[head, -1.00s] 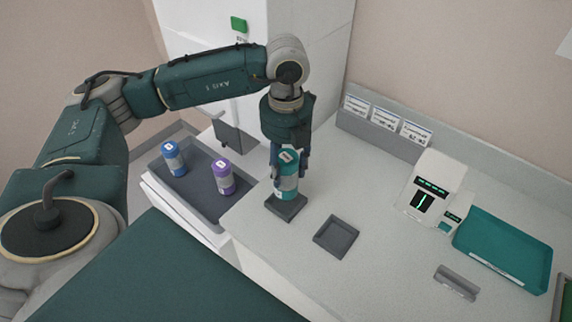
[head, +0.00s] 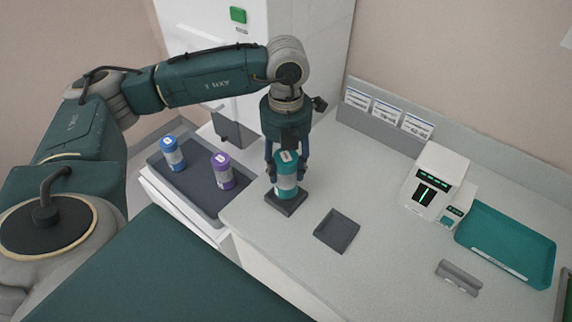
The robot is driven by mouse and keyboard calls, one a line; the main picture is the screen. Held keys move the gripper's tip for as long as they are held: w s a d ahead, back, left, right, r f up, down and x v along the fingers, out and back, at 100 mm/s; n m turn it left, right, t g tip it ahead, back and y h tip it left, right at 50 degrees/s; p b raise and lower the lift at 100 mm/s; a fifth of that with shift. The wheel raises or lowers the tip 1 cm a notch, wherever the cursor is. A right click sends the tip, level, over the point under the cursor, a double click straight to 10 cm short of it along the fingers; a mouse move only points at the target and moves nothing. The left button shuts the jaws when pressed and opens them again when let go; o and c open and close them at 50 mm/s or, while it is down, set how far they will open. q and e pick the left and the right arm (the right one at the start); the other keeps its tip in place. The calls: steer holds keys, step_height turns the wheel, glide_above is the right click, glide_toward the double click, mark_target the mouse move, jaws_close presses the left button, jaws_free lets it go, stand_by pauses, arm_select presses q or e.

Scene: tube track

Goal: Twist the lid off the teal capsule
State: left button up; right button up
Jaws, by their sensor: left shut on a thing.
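The teal capsule (head: 286,187) stands upright in a dark square holder on the counter, with its teal lid (head: 284,157) on top. My left gripper (head: 286,172) points down over it from above, with a finger on each side of the capsule's upper part. It is shut on the capsule at about lid height. The fingers hide part of the capsule's sides, and I cannot tell whether the lid has loosened. My right gripper is not in view.
A grey tray (head: 196,201) at the left holds a blue capsule (head: 172,154) and a purple capsule (head: 222,171). An empty dark square dish (head: 337,231) lies right of the holder. A white device (head: 437,184), a teal tray (head: 507,247) and a small grey rack (head: 458,278) stand farther right.

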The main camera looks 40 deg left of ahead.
arm_select(q)
steer(key=shift+f+b, duration=0.1)
steer(key=shift+b, duration=0.2)
steer(key=shift+f, duration=0.15)
stand_by(0.6)
steer(key=shift+f+b, duration=0.4)
steer(key=shift+b, duration=0.25)
steer(key=shift+f, duration=0.15)
steer(key=shift+f+b, duration=0.55)
steer(key=shift+b, duration=0.2)
steer(key=shift+n, duration=0.3)
